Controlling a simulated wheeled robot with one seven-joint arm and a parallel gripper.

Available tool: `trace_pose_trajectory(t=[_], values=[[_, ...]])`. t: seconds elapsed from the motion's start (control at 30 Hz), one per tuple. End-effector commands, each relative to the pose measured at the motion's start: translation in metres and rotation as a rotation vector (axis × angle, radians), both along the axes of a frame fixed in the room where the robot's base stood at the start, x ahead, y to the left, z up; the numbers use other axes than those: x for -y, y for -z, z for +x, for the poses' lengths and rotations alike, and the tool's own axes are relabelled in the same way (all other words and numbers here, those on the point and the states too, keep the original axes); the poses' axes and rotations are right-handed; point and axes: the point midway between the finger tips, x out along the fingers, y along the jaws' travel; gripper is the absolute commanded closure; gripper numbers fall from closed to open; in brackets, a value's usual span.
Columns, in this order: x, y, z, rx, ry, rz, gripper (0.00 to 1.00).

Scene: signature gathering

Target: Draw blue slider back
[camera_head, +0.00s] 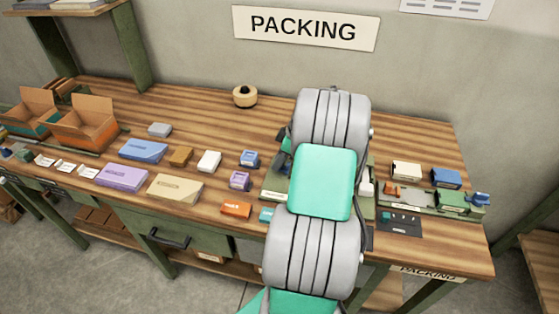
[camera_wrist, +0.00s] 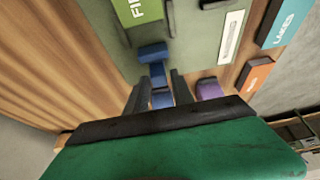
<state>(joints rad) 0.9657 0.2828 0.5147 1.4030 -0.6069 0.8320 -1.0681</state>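In the wrist view, the blue slider (camera_wrist: 153,53) lies on a grey-green board (camera_wrist: 203,40). A narrower blue part of it extends toward my gripper (camera_wrist: 158,77). My two dark fingers stand apart on either side of this blue part. I cannot tell whether either finger touches it. In the head view, my own arm hides the gripper and the slider. Part of a green board (camera_head: 274,184) shows at the left of the arm.
A purple block (camera_wrist: 209,89) lies close to the right finger in the wrist view. An orange box (camera_wrist: 254,76) and a teal box (camera_wrist: 284,24) are farther right. In the head view, a green fixture (camera_head: 425,207) stands right of my arm; several boxes lie left.

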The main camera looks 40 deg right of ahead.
Motion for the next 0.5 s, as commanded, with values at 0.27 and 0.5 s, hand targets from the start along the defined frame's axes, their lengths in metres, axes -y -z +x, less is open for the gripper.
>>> trace_pose_trajectory(t=[0.27,0.5], values=[[0.002,0.001,-0.002,-0.002,0.004,0.001,0.58],[0.006,-0.012,-0.006,0.001,0.004,-0.003,0.58]])
